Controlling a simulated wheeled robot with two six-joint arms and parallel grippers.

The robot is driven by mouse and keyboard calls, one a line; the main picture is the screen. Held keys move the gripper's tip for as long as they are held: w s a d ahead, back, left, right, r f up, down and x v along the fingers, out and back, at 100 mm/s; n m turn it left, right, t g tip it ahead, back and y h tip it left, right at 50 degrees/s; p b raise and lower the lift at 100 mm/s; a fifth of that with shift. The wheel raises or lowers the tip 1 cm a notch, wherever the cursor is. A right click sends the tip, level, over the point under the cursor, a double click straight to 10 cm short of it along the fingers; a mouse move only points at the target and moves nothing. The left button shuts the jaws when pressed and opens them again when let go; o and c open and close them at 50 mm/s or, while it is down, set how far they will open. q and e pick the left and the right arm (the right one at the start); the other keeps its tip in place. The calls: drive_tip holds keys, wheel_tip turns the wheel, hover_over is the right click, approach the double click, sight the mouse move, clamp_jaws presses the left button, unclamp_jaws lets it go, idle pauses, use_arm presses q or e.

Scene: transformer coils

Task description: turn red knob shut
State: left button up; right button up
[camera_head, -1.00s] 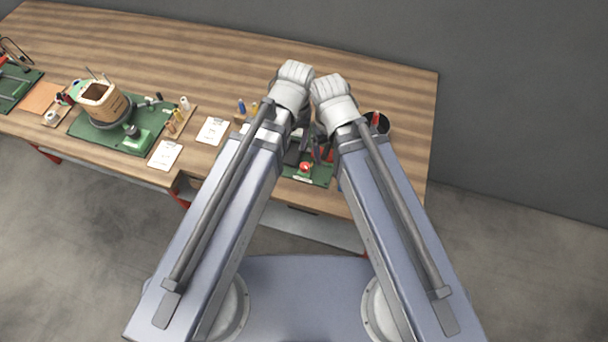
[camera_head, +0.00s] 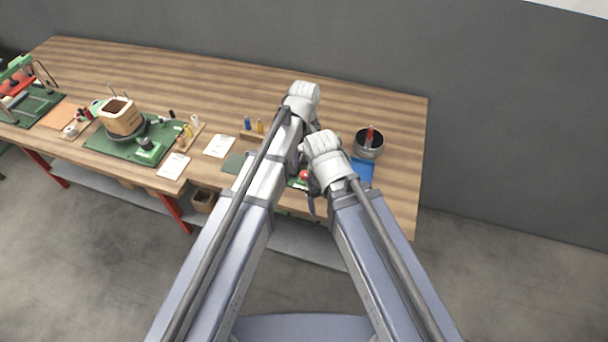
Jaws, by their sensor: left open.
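The red knob (camera_head: 305,175) shows as a small red ball shape in the gap between my two arms, on a green board (camera_head: 298,184) near the table's front edge. My arms hide most of the board. My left gripper (camera_head: 295,158) is open and mostly hidden behind its own arm, close to the knob on its left side. I cannot tell whether it touches the knob. My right gripper (camera_head: 311,203) hangs below its wrist close to the knob, mostly covered by the arm, and its jaws cannot be made out.
A wooden holder (camera_head: 252,134) with small bottles stands left of my arms. Further left are white cards (camera_head: 220,146) and a green mat (camera_head: 102,144) with a coil. The table's back is clear.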

sight(305, 173)
use_arm(q)
drive_tip(key=shift+f+b, duration=3.9)
drive_tip(key=shift+f, duration=0.05)
clamp_jaws()
